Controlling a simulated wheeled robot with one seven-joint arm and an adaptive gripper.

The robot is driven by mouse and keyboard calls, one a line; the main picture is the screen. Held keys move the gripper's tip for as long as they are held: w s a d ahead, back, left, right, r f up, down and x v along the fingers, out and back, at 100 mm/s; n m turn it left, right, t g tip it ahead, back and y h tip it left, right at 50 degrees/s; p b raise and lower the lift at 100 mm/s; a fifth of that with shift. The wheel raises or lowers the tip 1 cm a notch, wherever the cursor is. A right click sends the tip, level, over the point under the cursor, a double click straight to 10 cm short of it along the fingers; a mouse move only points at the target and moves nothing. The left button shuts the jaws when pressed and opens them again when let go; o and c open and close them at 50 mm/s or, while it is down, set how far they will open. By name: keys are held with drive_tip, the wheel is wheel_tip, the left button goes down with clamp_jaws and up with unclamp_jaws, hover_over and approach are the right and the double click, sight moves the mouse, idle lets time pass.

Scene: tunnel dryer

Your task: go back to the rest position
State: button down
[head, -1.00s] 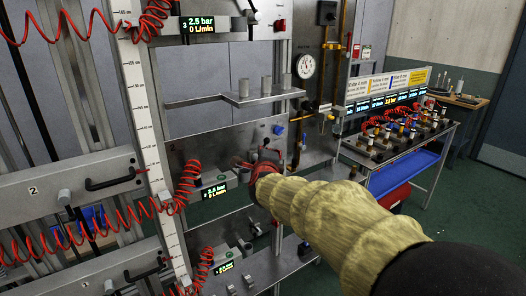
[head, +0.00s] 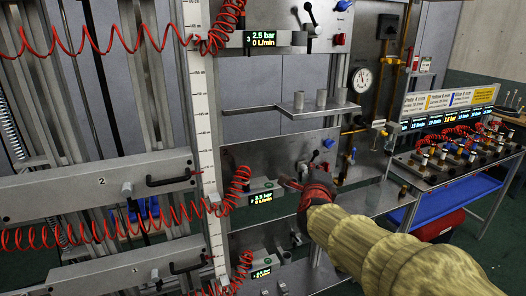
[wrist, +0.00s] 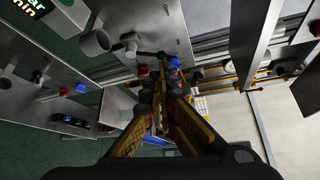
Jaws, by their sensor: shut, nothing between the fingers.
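My gripper (head: 293,183) is at the end of my pale-yellow sleeved arm, in front of the middle steel panel in the head view. It is small there and partly hidden by my wrist. In the wrist view, the black fingertips of my gripper (wrist: 164,88) are drawn together between yellow-marked finger links. I see nothing held between them. Whether the fingers touch the panel behind them, I cannot tell.
A steel panel (head: 240,165) carries a lit pressure display (head: 261,198), with red coiled hoses (head: 180,215) to its left. A shelf with metal cups (head: 300,108) is above. A bench with a blue shelf (head: 425,190) stands at right. Green floor shows beyond it.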

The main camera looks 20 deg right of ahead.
drive_tip(key=a+f+n+g+y, duration=0.1)
drive_tip(key=a+f+n+y, duration=0.3)
drive_tip(key=a+f+n, duration=0.35)
drive_tip(key=s+a+f+n+g+y, duration=0.4)
drive_tip(key=s+a+f+n, duration=0.2)
drive_tip(key=s+a+n, duration=0.4)
drive_tip(key=s+a+n+g, duration=0.2)
drive_tip(key=s+n, duration=0.7)
drive_tip(key=s, duration=1)
drive_tip(key=shift+s+r+n+g, duration=0.2)
drive_tip(key=shift+n+g, duration=0.15)
drive_tip(key=shift+g, duration=0.25)
drive_tip(key=shift+a, duration=0.1)
idle(1.2)
